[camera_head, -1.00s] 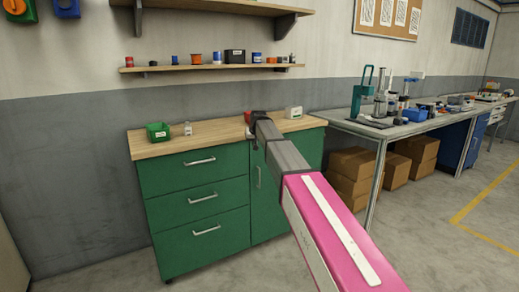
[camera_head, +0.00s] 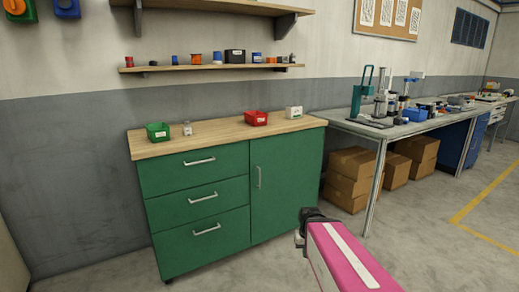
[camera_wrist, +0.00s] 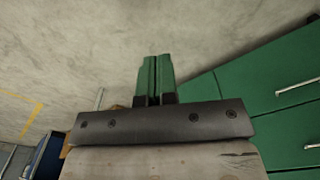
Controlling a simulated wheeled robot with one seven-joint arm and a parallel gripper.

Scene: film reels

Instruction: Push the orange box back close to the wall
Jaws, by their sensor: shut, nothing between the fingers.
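A red, open-topped box (camera_head: 256,119) stands upright on the wooden top (camera_head: 205,137) of the green cabinet, right of its middle. It looks red rather than orange, and it is the nearest match to the task's box. The grey-painted wall (camera_head: 70,140) is behind it; a strip of the wooden top shows in front of it. My gripper is well away from the box, low in front of the cabinet, mostly hidden behind my dark wrist in the head view. In the wrist view my gripper (camera_wrist: 156,72) shows two green fingers closed together, with nothing between them.
A green bin (camera_head: 157,132) and a small jar (camera_head: 187,129) stand on the left of the top; a white box (camera_head: 294,112) stands right of the red box. A shelf (camera_head: 215,68) with small items hangs above. A workbench (camera_head: 350,125) and cardboard boxes (camera_head: 350,178) are at right.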

